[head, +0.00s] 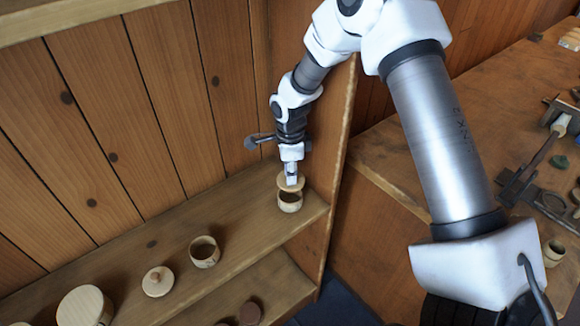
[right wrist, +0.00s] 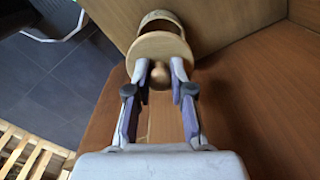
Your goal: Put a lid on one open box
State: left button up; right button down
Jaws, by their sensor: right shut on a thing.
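A round wooden lid (right wrist: 160,48) with a knob is in my right gripper (right wrist: 160,75), which is shut on its knob. In the head view my right gripper (head: 291,178) holds the lid (head: 284,184) just above an open wooden box (head: 290,203) at the right end of the shelf. The lid looks slightly off the box's centre, and the dark opening shows below it. In the right wrist view the box (right wrist: 163,18) shows behind the lid. A second open box (head: 204,252) stands further left on the shelf. My left gripper is not in view.
A small box with a knobbed lid (head: 158,281) and a larger round box (head: 85,306) stand on the shelf (head: 245,226) to the left. Dark round pieces (head: 249,312) sit on the lower shelf. An upright side panel (head: 336,165) bounds the shelf on the right; a cluttered workbench (head: 400,165) lies beyond.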

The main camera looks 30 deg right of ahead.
jog(key=f+b, duration=0.2)
jog(key=f, duration=0.1)
jog(key=shift+w, duration=0.2)
jog(key=shift+s+f+b, duration=0.1)
jog(key=shift+f+b, duration=0.45)
jog(key=shift+b, duration=0.35)
jog(key=shift+f, duration=0.3)
jog(key=shift+r+p, duration=0.1)
jog(key=shift+p, duration=0.45)
jog(key=shift+f, duration=0.2)
